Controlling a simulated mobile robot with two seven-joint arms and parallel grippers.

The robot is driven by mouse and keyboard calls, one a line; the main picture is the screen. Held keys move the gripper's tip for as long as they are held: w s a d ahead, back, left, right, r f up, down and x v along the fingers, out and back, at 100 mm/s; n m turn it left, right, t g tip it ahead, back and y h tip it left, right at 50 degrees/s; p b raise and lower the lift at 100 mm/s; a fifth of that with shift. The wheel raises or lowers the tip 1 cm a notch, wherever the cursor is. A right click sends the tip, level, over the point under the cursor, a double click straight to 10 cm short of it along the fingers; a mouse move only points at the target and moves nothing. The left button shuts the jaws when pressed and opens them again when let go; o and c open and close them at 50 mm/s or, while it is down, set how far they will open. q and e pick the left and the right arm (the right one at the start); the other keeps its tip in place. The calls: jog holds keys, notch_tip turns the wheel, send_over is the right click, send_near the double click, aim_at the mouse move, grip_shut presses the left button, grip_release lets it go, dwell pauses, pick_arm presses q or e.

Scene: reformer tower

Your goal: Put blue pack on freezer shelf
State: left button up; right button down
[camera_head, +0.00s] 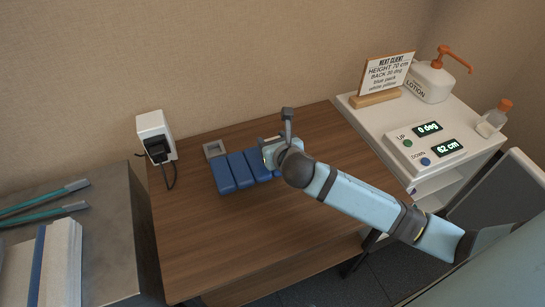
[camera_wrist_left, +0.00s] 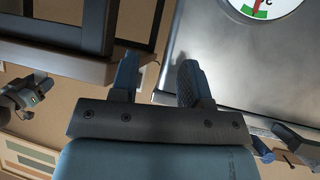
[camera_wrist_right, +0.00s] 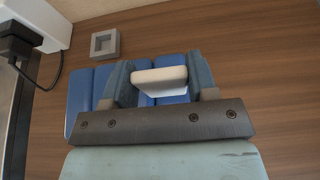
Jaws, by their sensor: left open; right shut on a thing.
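The blue pack (camera_head: 238,171) lies on the wooden table, made of several blue segments side by side. My right gripper (camera_head: 277,152) is at its right end. In the right wrist view the blue pack (camera_wrist_right: 84,88) shows behind the fingers, and my right gripper (camera_wrist_right: 158,82) is shut on a pale block-like grip that appears to belong to the pack. Whether the pack is lifted I cannot tell. My left gripper (camera_wrist_left: 158,75) is open and empty, outside the head view. A grey metal face (camera_wrist_left: 215,55) with a dial is close to it. No freezer shelf is clearly visible.
A small grey square frame (camera_head: 214,149) and a white wall box with a black plug (camera_head: 156,137) are beyond the pack. A white cart (camera_head: 425,135) with a lotion bottle (camera_head: 432,80) and sign (camera_head: 388,75) stands right. The table's front is clear.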

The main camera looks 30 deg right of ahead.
aim_at(248, 158)
jog(key=shift+f+b, duration=0.4)
jog(key=shift+f, duration=2.1)
jog(key=shift+f, duration=0.15)
jog(key=shift+c, duration=2.1)
grip_release()
